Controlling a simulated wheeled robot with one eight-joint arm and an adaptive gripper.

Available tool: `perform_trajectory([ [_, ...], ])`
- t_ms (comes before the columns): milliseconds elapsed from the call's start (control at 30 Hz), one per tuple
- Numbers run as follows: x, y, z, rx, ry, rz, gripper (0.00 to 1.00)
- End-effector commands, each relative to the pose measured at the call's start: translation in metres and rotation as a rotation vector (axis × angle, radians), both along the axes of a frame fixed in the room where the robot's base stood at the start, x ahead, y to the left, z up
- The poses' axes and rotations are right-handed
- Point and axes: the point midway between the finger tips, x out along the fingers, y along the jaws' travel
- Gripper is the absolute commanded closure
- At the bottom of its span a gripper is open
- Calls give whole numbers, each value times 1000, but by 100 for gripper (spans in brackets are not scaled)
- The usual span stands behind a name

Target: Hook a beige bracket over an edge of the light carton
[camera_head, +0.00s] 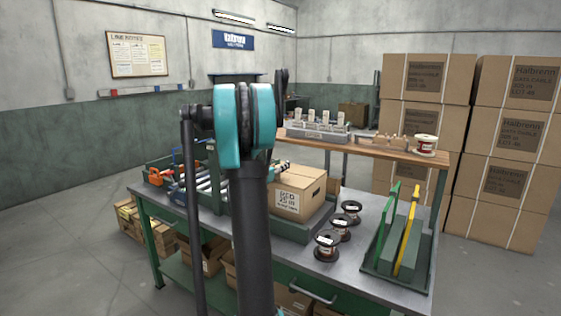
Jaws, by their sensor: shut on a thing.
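The light carton (313,196) is a tan box with a printed label on its front, standing on the workbench just right of my arm. My arm hides its left part. Small pale pieces (283,166) show by its far left top edge, too small to tell whether one is a bracket. Several beige upright pieces (312,116), possibly brackets, stand in a grey bin (330,136) on the raised shelf behind.
Dark spools (327,244) stand right of the carton, with a rack of green and yellow panels (405,235) beyond. A wooden shelf (360,147) overhangs the bench (295,262) behind and bears a white-and-red spool (425,145). Stacked large boxes (425,100) stand at the back right.

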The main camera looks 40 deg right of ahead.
Motion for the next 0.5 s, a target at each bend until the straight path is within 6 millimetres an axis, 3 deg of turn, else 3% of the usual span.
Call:
perform_trajectory([
  [500, 0, 0, -33, 0, 0, 0, 81],
])
